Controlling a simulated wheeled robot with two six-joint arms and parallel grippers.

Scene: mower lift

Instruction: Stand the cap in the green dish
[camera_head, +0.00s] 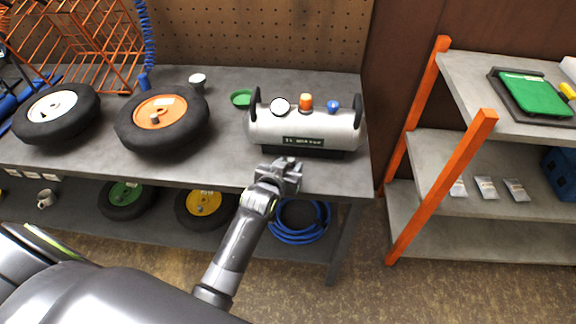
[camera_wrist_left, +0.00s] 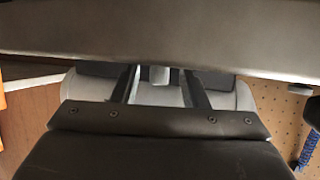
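The small green dish (camera_head: 241,98) lies on the grey workbench, just left of the silver tank (camera_head: 300,128), and looks empty. I cannot tell for sure which thing is the cap; an orange cap-like knob (camera_head: 306,102) and a blue one (camera_head: 333,106) stand on top of the tank. My left gripper (camera_head: 288,168) is at the bench's front edge, in front of the tank and below the dish in the picture. In the left wrist view its two fingers (camera_wrist_left: 160,82) are apart, with a small pale cylinder showing between them against the tank. My right gripper is out of view.
Two wheels, one with a white hub (camera_head: 52,105) and one with an orange hub (camera_head: 158,112), lie on the left of the workbench (camera_head: 225,170). An orange wire rack (camera_head: 85,40) stands behind them. Orange-posted shelves (camera_head: 440,180) stand at right.

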